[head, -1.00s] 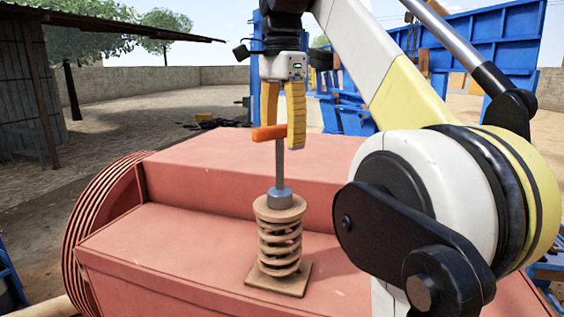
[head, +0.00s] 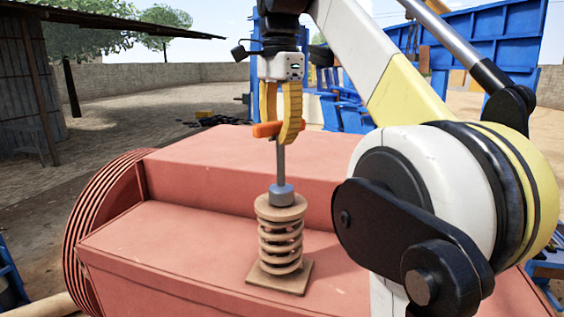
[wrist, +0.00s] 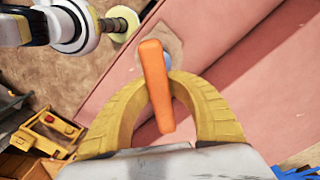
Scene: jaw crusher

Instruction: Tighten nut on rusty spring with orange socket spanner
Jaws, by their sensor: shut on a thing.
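The orange T-handle of the socket spanner (head: 268,129) sits between the yellow fingers of my gripper (head: 280,125), which is shut on it. The handle also shows in the wrist view (wrist: 156,85), with a yellow finger against each side. The spanner's grey shaft runs straight down to a grey socket (head: 281,195) on top of the rusty spring (head: 280,246). The socket hides the nut. The spring stands upright on a square plate (head: 280,278) on the red machine body.
The red crusher body (head: 160,245) has a raised step behind the spring and a ribbed wheel (head: 100,215) at its left. My own arm fills the right side. Blue machinery (head: 470,50) stands behind. The space left of the spring is clear.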

